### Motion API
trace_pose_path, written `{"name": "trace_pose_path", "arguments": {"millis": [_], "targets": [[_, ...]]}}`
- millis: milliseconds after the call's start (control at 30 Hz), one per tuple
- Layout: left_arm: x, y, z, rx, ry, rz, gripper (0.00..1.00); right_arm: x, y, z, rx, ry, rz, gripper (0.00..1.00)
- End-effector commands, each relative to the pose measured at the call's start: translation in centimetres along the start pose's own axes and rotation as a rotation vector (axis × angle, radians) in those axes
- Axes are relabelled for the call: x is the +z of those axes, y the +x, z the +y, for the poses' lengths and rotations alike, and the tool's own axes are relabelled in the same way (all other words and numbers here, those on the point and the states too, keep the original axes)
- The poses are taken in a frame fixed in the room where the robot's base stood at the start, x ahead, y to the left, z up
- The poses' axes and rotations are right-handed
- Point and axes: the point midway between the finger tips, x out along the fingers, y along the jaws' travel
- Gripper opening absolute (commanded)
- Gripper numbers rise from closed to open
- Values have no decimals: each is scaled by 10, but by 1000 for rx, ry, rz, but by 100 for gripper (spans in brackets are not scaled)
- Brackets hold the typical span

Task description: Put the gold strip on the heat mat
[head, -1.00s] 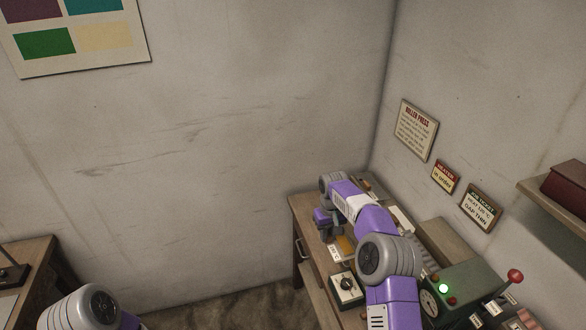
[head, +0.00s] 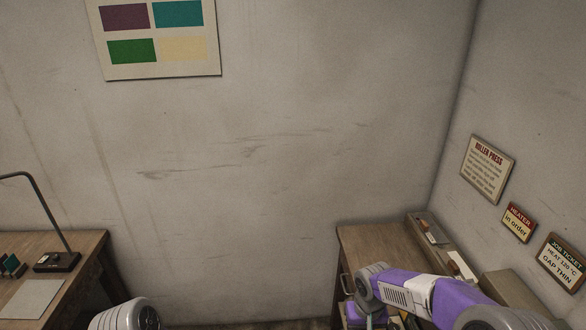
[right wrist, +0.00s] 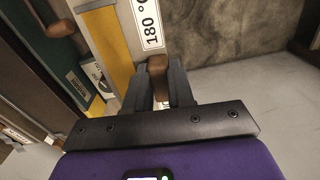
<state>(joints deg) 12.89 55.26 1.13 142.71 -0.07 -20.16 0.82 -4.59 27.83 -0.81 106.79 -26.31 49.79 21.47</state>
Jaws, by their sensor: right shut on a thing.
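In the right wrist view my right gripper (right wrist: 160,88) is shut on a brown, rounded piece (right wrist: 158,68). I cannot tell what it is part of. A white label reading 180 °C (right wrist: 147,22) lies just beyond the fingertips. A flat yellow-gold piece (right wrist: 108,48) lies left of the fingers, apart from them; it may be the gold strip, but I cannot be sure. I cannot make out the heat mat for certain. My left gripper is out of view.
In the head view a wooden desk (head: 375,245) stands in the right corner, with a long tray (head: 446,246) along the wall. A job ticket (head: 561,262) reads heat 120 °C, gap thin. Another table (head: 85,255) with a lamp (head: 52,222) stands at the left.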

Motion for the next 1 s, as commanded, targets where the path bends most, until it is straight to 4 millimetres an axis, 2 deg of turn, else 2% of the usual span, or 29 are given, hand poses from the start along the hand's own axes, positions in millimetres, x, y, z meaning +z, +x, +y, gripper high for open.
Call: {"name": "trace_pose_path", "arguments": {"millis": [133,300,433,1000], "targets": [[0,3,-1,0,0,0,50,14,9,-2,0,5,-3,0],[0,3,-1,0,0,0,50,36,36,-2,2,6,-5,0],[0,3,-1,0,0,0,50,48,49,-3,-1,5,-3,0],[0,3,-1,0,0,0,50,50,52,-3,-3,4,-1,0]]}}
